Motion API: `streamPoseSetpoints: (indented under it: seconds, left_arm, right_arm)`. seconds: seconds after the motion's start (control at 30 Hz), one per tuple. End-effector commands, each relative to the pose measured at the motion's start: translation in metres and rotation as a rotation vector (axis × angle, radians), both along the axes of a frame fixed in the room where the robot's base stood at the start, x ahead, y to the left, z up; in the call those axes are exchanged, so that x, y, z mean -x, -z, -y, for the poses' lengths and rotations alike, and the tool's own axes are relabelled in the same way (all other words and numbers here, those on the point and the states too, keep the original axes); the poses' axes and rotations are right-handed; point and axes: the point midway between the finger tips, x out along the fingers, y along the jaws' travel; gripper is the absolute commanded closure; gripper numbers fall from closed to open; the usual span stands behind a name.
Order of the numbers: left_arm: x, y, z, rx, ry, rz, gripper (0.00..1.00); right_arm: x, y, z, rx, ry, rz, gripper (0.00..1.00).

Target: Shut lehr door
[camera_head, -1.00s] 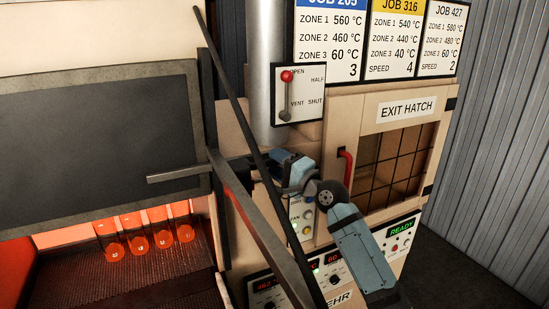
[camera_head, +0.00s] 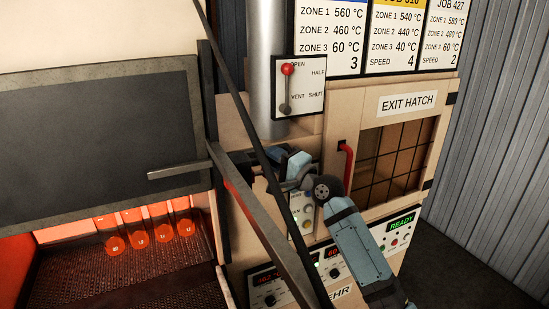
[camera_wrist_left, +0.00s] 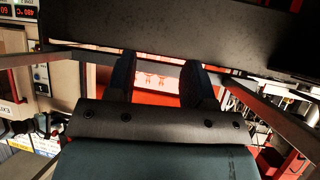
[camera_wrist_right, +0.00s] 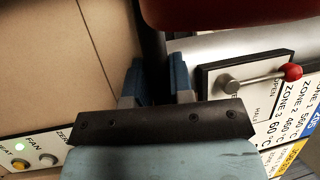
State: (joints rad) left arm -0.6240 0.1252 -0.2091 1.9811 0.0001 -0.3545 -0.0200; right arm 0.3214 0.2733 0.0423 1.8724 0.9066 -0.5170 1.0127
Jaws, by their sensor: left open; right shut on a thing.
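The lehr door, a dark grey panel (camera_head: 100,137), hangs at the left of the head view. A glowing opening with several orange-red glasses (camera_head: 140,236) shows below it. A grey bar (camera_head: 178,172) sticks out near its lower right. My right gripper (camera_head: 273,161) is beside a long dark slanted bar (camera_head: 232,72). In the right wrist view its blue fingers (camera_wrist_right: 157,82) are shut on a dark bar (camera_wrist_right: 153,45); where this joins the door is not clear. My left gripper (camera_wrist_left: 157,82) is open and empty in its wrist view, facing the red glow. It is out of the head view.
A thicker slanted grey bar (camera_head: 262,225) crosses in front of the cabinet. A lever panel (camera_head: 299,86) has a red knob near OPEN. The exit hatch (camera_head: 385,160) has a red handle (camera_head: 347,165). A belt (camera_head: 130,275) carries the glasses. A corrugated wall (camera_head: 500,150) stands right.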

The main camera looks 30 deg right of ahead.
Motion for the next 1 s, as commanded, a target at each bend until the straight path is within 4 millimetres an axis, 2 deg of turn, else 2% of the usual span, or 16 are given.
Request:
streamPoseSetpoints:
  seconds: [0.03, 0.17, 0.27, 0.47, 0.63, 0.8, 0.9, 1.0]
  left_arm:
    - [0.0, 0.012, 0.0, 0.0, 0.002, -0.001, 0.52]
    - [0.001, 0.034, 0.002, 0.003, 0.008, -0.005, 0.52]
    - [0.002, 0.057, 0.005, 0.006, 0.015, -0.011, 0.52]
    - [0.0, 0.105, 0.014, 0.016, 0.032, -0.011, 0.52]
    - [-0.001, 0.149, 0.013, 0.016, 0.032, -0.007, 0.52]
    - [-0.007, 0.173, 0.015, 0.05, 0.006, -0.037, 0.52]
    - [-0.009, 0.186, 0.017, 0.066, -0.004, -0.053, 0.52]
    - [-0.01, 0.19, 0.019, 0.063, 0.003, -0.039, 0.52]
  right_arm:
    - [0.0, 0.019, -0.001, 0.002, -0.002, -0.01, 1.0]
    - [0.0, 0.054, 0.0, 0.002, -0.001, -0.012, 1.0]
    - [0.0, 0.087, -0.001, 0.002, -0.003, -0.013, 1.0]
    - [0.0, 0.161, -0.001, 0.004, -0.002, -0.014, 1.0]
    - [0.0, 0.22, -0.001, 0.004, -0.003, -0.013, 1.0]
    - [0.0, 0.27, -0.001, 0.003, -0.003, -0.012, 1.0]
    - [0.0, 0.292, -0.001, 0.004, -0.002, -0.01, 1.0]
    - [0.0, 0.309, -0.001, 0.003, -0.003, -0.01, 1.0]
